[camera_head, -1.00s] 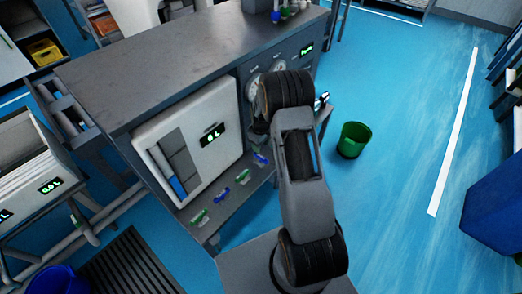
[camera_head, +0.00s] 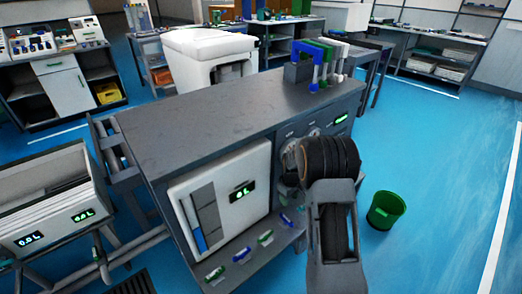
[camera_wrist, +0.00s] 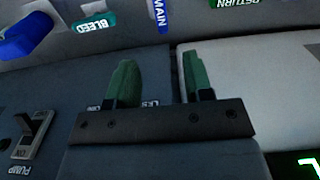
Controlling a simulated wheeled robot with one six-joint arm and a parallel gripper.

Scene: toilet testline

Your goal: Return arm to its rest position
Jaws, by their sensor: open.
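My arm (camera_head: 335,225) rises in front of the grey test bench in the head view, and its black joint covers part of the bench's front panel. My gripper is hidden there. In the wrist view my gripper (camera_wrist: 158,88) shows two green fingers standing apart on a dark bar, with nothing between them. Beyond the fingers lie a ledge with labelled valve handles: a blue handle (camera_wrist: 28,38), a tag reading BLEED (camera_wrist: 95,23), and a blue tag reading MAIN (camera_wrist: 160,15). A PUMP switch (camera_wrist: 38,128) is at the lower left.
The grey bench (camera_head: 215,115) fills the middle, with a white tank panel (camera_head: 222,200) on its front. Coloured handles stand in a rack (camera_head: 300,70) on its top. A green bin (camera_head: 385,210) stands on the floor to the right. The blue floor at right is open.

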